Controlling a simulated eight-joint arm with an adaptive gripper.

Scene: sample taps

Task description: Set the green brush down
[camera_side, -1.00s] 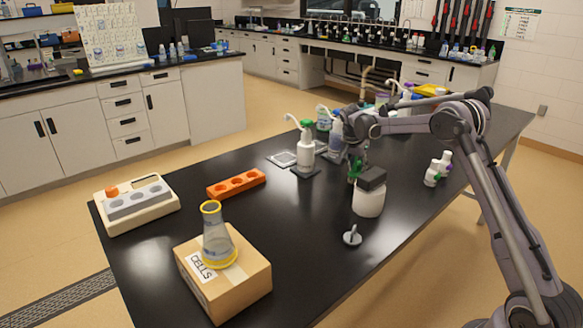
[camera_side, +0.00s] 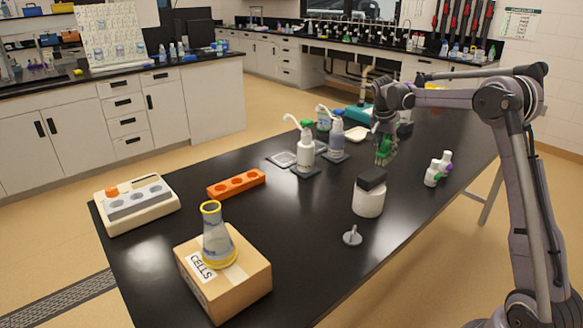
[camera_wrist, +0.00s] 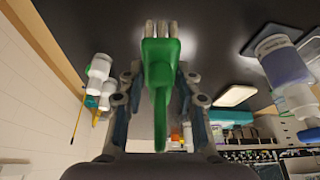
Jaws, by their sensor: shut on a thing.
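The green brush (camera_wrist: 160,80) is in my gripper (camera_wrist: 160,110), between the two fingers in the wrist view, with its pale bristles pointing to the top of the picture. In the side view the brush (camera_side: 384,152) hangs below my gripper (camera_side: 385,130), at the far part of the black table (camera_side: 310,220). The gripper is shut on it. Whether the brush touches the table top cannot be told.
A white jar with a black lid (camera_side: 368,193) stands nearer the camera. Small white bottles (camera_side: 436,170) stand to the right. Pump bottles (camera_side: 305,150) stand to the left. A box with a flask (camera_side: 222,275) and an orange rack (camera_side: 237,183) are further left.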

